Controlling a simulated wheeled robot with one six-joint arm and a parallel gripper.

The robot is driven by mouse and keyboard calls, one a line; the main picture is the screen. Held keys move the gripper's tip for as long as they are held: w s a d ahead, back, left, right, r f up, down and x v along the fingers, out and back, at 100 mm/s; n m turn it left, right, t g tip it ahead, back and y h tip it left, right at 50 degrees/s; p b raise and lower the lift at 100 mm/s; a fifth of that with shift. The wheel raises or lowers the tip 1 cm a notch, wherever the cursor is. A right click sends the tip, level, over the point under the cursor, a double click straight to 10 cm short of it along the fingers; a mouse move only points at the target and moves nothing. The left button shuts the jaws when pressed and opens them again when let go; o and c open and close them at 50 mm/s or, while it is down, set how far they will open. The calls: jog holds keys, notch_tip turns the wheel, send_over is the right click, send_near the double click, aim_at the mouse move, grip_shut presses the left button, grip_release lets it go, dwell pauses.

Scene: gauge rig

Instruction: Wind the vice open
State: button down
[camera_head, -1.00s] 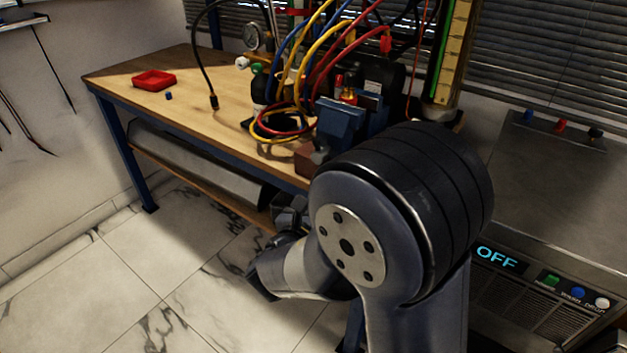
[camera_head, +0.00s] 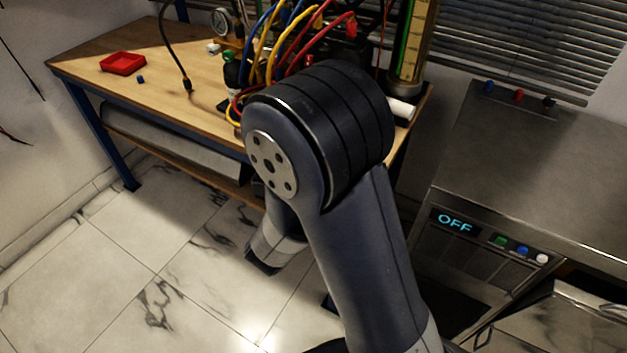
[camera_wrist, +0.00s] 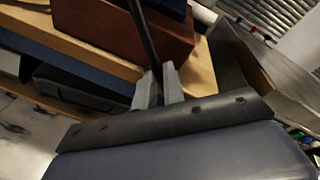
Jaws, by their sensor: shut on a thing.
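My gripper (camera_wrist: 159,80) shows in the wrist view, its two pale fingers shut on the lower end of a dark, slim bar (camera_wrist: 146,40), which looks like the vice handle. The bar runs upward, slanting left, in front of a red-brown block (camera_wrist: 105,28) at the bench edge. A dark blue part, likely of the vice (camera_wrist: 168,6), shows above the block. In the head view my arm hides the vice and my gripper, so how far the jaws stand apart cannot be told.
The wooden bench (camera_head: 190,80) carries a red tray (camera_head: 122,63), a small blue cube (camera_head: 140,79), a gauge (camera_head: 221,20) and coloured hoses (camera_head: 268,50). A steel cabinet with an OFF display (camera_head: 455,222) stands at right. The tiled floor (camera_head: 180,240) at left is clear.

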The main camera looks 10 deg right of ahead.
jog(key=shift+w+d+r, duration=0.1)
jog(key=shift+r, duration=0.05)
jog(key=c, duration=1.7)
grip_release()
jog(key=shift+w+d, duration=0.1)
jog(key=shift+d, duration=0.05)
jog(key=shift+o, duration=1)
jog(key=v, duration=1.1)
jog(key=shift+p, duration=0.4)
jog(key=shift+w, duration=0.15)
jog(key=b+x, duration=0.1)
jog(key=x, duration=0.9)
jog(key=shift+w+f, duration=0.15)
jog(key=shift+f, duration=0.1)
